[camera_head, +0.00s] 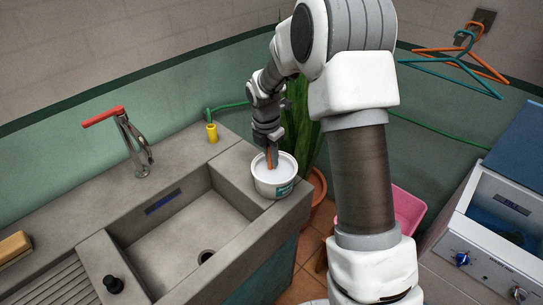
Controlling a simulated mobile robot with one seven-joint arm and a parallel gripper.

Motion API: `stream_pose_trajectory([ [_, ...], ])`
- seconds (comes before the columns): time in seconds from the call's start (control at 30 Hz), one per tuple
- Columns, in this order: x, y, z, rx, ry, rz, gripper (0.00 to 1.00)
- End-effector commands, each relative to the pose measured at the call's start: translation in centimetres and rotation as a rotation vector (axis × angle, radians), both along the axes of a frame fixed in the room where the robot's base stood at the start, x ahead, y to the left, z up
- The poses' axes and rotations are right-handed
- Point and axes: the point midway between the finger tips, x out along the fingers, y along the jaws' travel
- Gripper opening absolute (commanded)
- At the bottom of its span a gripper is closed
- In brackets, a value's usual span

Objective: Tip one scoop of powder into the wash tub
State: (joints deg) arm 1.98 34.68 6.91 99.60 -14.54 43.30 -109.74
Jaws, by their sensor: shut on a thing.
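A white round container (275,186) of pale powder stands on the counter's right corner beside the sink. My gripper (271,153) points down over it and is shut on an orange scoop (268,160). The scoop's lower end is at the powder; its bowl cannot be made out. The wash tub (496,222) is the dark open well in a white washing machine at the far right, well away from my gripper. Its blue lid (522,143) is raised, and a blue thing shows inside the tub.
A concrete sink (180,235) with a red-handled tap (128,140) lies left of the container. A plant (300,125) stands behind my gripper. A pink basin (408,210) is between my arm and the machine. Hangers (460,65) hang on the right wall.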

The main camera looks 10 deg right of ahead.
Motion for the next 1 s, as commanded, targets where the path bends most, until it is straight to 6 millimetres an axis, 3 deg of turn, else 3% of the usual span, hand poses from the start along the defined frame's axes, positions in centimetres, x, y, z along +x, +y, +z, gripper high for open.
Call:
stream_pose_trajectory([
  [0.33, 0.0, 0.0, 0.7, 0.000, 0.000, 0.000, 0.00],
  [1.0, 0.0, 0.0, 7.5, 0.001, -0.001, 0.000, 0.00],
])
